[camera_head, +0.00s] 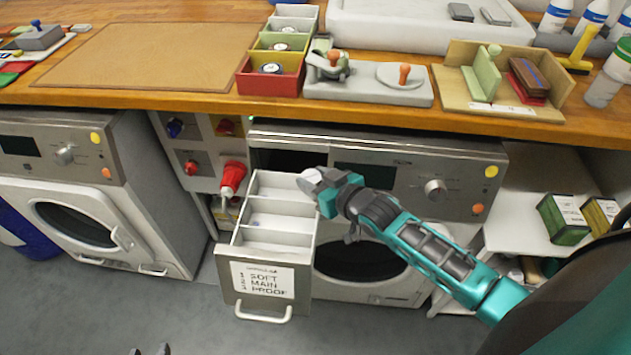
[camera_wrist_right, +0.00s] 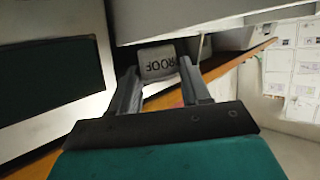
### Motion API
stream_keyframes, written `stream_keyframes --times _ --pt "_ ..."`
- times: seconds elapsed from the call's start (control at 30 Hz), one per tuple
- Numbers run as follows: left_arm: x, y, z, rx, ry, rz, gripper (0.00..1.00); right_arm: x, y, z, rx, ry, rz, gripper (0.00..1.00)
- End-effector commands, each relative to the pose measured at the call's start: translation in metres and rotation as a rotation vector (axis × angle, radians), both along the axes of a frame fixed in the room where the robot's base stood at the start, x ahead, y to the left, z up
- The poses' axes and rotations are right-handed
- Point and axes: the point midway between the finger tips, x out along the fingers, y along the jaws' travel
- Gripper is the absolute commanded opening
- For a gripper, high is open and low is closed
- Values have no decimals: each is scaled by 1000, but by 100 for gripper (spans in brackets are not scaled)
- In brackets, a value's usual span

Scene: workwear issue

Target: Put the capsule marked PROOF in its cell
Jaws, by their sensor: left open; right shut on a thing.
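My right gripper (camera_head: 322,182) is shut on a grey capsule (camera_head: 311,179), held at the right rim of the open drawer near its back. In the right wrist view, the capsule (camera_wrist_right: 158,62) sits between the fingers (camera_wrist_right: 160,85) and its PROOF lettering appears inverted. The pulled-out dispenser drawer (camera_head: 221,265) has three cells, one behind another. Its front label (camera_head: 263,280) lists 1 SOFT, 2 MAIN, 3 PROOF. I see no capsule in the visible parts of the cells. My left gripper (camera_head: 150,351) shows only its fingertips at the bottom edge, apart and empty, away from the drawer.
A red plug (camera_head: 232,178) sticks out left of the drawer. The floor in front is clear.

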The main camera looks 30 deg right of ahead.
Motion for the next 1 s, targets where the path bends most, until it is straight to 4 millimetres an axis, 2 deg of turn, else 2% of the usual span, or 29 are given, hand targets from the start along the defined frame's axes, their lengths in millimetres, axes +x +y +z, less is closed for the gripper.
stream_keyframes --times 0.77,0.8,1.0 --pt "4 1 -2 1 -11 1 43 0 0 -13 0 -2 0 18" --pt "4 1 -3 1 -11 1 43 0 0 -13 0 -1 0 50" --pt "3 1 -3 1 -8 2 43 0 0 -13 0 -1 0 69"
